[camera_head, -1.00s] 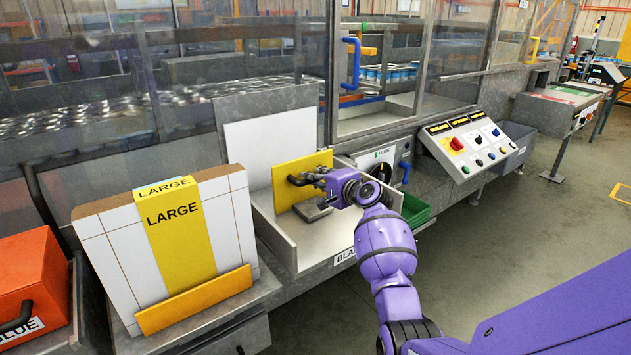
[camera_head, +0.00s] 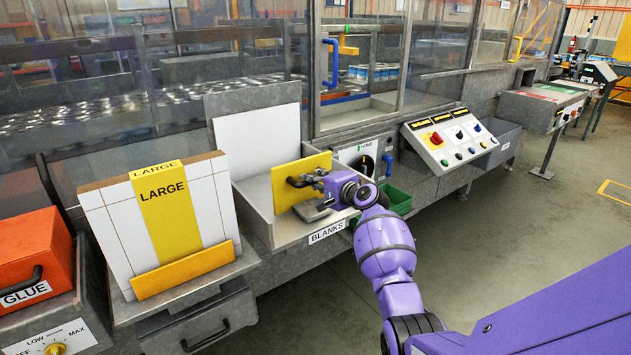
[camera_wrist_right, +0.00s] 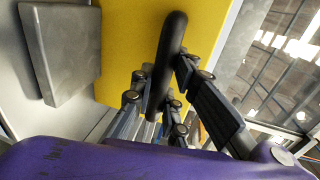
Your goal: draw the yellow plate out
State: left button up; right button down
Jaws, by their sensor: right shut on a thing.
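The yellow plate (camera_head: 284,194) stands upright in the grey tray labelled BLANKS, in front of a white sheet. It has a black bar handle on its face. My right gripper (camera_head: 308,181) is shut on that handle from the right side. In the right wrist view the black handle (camera_wrist_right: 168,55) lies between the fingers, with the yellow plate (camera_wrist_right: 128,50) behind it. A grey metal block (camera_wrist_right: 62,50) sits beside the plate. My left gripper is not in view.
A LARGE-marked white stack (camera_head: 165,220) stands left of the tray (camera_head: 262,222). An orange GLUE box (camera_head: 30,262) is at far left. A control panel (camera_head: 455,140) and green bin (camera_head: 398,198) are to the right. Glass panels stand behind.

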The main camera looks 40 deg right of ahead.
jog(key=c, duration=1.7)
grip_release()
jog(key=shift+w, duration=0.1)
jog(key=v, duration=1.2)
